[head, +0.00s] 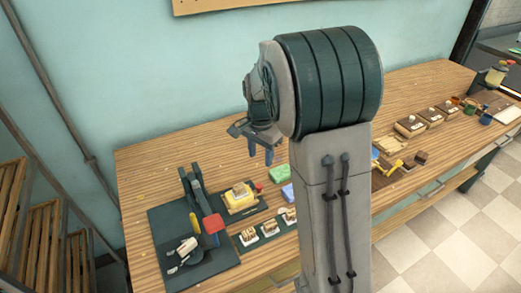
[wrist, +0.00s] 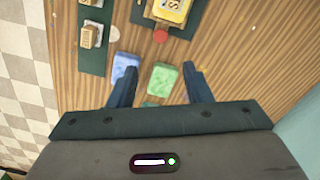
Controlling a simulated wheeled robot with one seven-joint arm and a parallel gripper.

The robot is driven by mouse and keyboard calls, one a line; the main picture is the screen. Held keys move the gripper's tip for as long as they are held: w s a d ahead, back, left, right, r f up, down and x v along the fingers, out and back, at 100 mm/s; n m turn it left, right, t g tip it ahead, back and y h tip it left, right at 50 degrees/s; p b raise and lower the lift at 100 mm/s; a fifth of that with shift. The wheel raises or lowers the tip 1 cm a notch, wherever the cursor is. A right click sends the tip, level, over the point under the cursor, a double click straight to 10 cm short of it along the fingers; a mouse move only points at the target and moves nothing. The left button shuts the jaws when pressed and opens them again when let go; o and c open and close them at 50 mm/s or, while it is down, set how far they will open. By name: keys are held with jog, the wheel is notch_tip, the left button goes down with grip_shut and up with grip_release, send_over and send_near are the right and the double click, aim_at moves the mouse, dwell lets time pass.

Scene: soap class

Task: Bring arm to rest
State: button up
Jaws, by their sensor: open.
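My arm stands up in the middle of the head view and hides part of the table. My gripper (head: 262,148) hangs above the wooden table (head: 150,168), its two blue fingers apart with nothing between them. In the wrist view my gripper (wrist: 162,88) is open above a green block (wrist: 164,79) and a blue block (wrist: 124,68). Both blocks lie on the table below the fingers. The green block (head: 279,174) also shows in the head view, just below and right of the fingers.
A dark board (head: 165,222) with tools lies at the table's left. Beside it a yellow block sits on a dark mat (head: 262,212), and several small pieces sit on a strip in front. Wooden blocks (head: 410,126) line the right. Wooden racks (head: 40,230) stand at far left.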

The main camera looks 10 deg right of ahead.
jog(key=shift+r, duration=0.85)
jog(key=s+r+n+t, duration=0.1)
jog(key=s+n, duration=0.4)
jog(key=s, duration=0.6)
jog(key=s+r+n+t, duration=0.2)
jog(key=s+r+n, duration=0.2)
jog(key=s, duration=0.7)
jog(key=shift+s+d+n, duration=0.3)
jog(key=shift+s+n, duration=0.05)
jog(key=shift+n, duration=0.55)
jog(key=shift+r, duration=0.1)
